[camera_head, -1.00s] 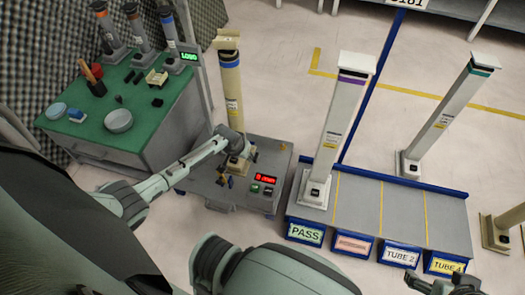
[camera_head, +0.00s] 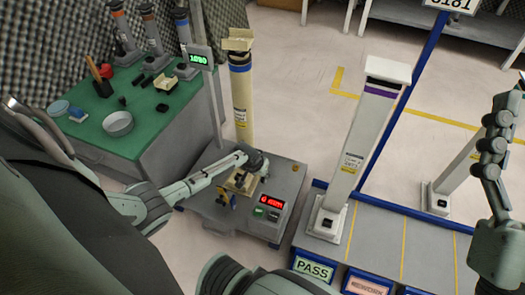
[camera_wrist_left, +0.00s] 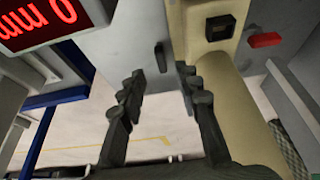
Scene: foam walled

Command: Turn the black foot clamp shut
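A cream tube (camera_head: 241,110) with a dark blue band stands upright on the grey test stand (camera_head: 210,208). My left gripper (camera_head: 262,165) is low at the tube's foot, over the stand. In the left wrist view my left gripper (camera_wrist_left: 161,78) is open, with a clear gap between its fingers. A small black upright lever, probably the foot clamp (camera_wrist_left: 161,57), shows between and just beyond the fingertips; contact cannot be told. The cream tube foot (camera_wrist_left: 195,25) is to its right. My right gripper (camera_head: 498,125) is raised at the right edge, its opening unclear.
A red-lit display (camera_head: 271,201) and a green button sit on the stand's front right. A red tab (camera_wrist_left: 265,40) shows beside the tube foot. A blue-edged rack (camera_head: 380,235) holds a purple-banded tube (camera_head: 362,150). A green bench (camera_head: 95,125) with tools stands left.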

